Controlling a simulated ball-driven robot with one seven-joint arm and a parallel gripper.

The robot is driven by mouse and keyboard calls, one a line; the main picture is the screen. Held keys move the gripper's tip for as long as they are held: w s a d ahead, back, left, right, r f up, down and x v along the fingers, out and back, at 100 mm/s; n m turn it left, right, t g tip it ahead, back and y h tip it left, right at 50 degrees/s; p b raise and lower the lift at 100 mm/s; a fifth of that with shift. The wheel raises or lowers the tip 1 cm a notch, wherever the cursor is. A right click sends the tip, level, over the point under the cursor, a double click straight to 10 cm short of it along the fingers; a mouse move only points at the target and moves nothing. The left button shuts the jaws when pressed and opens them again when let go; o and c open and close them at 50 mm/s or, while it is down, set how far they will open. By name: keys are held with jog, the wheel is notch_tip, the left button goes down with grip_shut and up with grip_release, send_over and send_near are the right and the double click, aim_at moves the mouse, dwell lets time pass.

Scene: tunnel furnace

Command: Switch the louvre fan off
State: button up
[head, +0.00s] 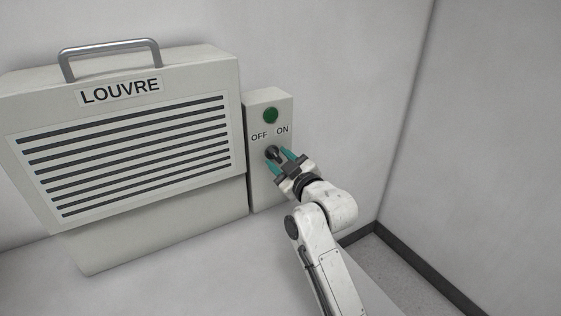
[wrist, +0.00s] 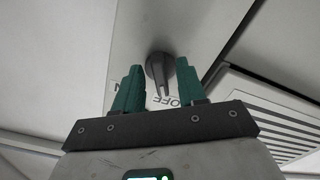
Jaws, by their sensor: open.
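The louvre fan (head: 120,140) is a pale grey wall unit with dark slats, a top handle and a LOUVRE label. Its switch box (head: 266,190) stands at its right, with OFF on the left and ON on the right above a dark knob (head: 270,151). In the wrist view the knob (wrist: 157,68) has its narrow end beside the upside-down OFF lettering; ON is mostly hidden by a finger. My gripper (head: 277,158) is open, its teal fingertips on either side of the knob. In the wrist view (wrist: 159,67) gaps show between knob and fingers; contact is not clear.
A round green lamp (head: 270,115) sits above the labels; I cannot tell if it is lit. The right wall (head: 480,150) is bare with a dark skirting (head: 420,262) at the floor.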

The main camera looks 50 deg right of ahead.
jog(key=b+v, duration=0.1)
jog(key=v, duration=0.9)
jog(key=shift+s, duration=0.4)
jog(key=shift+a, duration=0.1)
